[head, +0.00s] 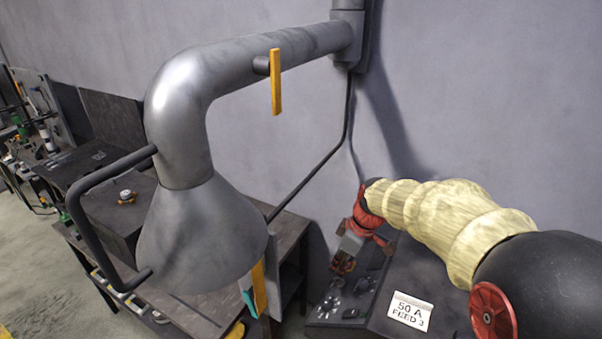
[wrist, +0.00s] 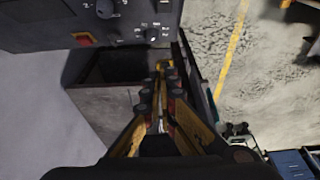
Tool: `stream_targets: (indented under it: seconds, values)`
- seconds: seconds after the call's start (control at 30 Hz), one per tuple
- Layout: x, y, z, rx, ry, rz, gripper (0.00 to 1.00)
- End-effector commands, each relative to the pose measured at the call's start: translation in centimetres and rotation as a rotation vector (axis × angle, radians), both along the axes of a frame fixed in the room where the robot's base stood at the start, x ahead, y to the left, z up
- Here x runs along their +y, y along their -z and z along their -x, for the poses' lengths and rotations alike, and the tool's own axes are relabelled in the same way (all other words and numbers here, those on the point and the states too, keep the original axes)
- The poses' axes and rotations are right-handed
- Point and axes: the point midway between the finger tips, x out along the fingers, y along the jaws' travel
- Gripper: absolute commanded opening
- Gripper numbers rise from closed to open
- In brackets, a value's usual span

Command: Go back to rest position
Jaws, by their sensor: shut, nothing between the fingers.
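My gripper (head: 342,264) is shut and empty at the end of my arm, on the right of the head view. It is above or close to a dark control panel (head: 325,312) with knobs and dials; I cannot tell whether it touches it. In the wrist view my gripper (wrist: 160,72) shows its fingers together. The dark panel with round knobs (wrist: 60,22) is at the top left there. My arm, in a pale quilted sleeve, reaches in from the right of the head view.
A grey extraction hood (head: 205,240) on a thick duct, with a black handle, hangs left of centre. A workbench (head: 290,232) stands behind and below it. A white sign reading "50 A FEED 3" (head: 409,311) is on the dark cabinet. The grey wall is close behind my arm.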

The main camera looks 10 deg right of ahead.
Motion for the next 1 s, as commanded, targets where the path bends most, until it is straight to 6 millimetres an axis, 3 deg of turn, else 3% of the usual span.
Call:
stream_targets:
  seconds: [0.17, 0.27, 0.47, 0.7, 0.9, 1.0]
  values:
    - [-0.1, 0.0, 0.0, 0.024, 0.112, -0.015, 0.00]
    - [-0.3, 1.2, 1.4, 0.081, 0.244, -0.020, 0.00]
    - [-1.1, 1.3, 6.9, 0.157, 0.554, -0.003, 0.00]
    - [-1.7, 1.1, 15.8, 0.086, 0.881, -0.003, 0.00]
    - [-1.9, 2.5, 22.1, -0.052, 0.975, -0.041, 0.00]
    - [-1.8, 3.1, 24.0, -0.129, 0.954, -0.063, 0.00]
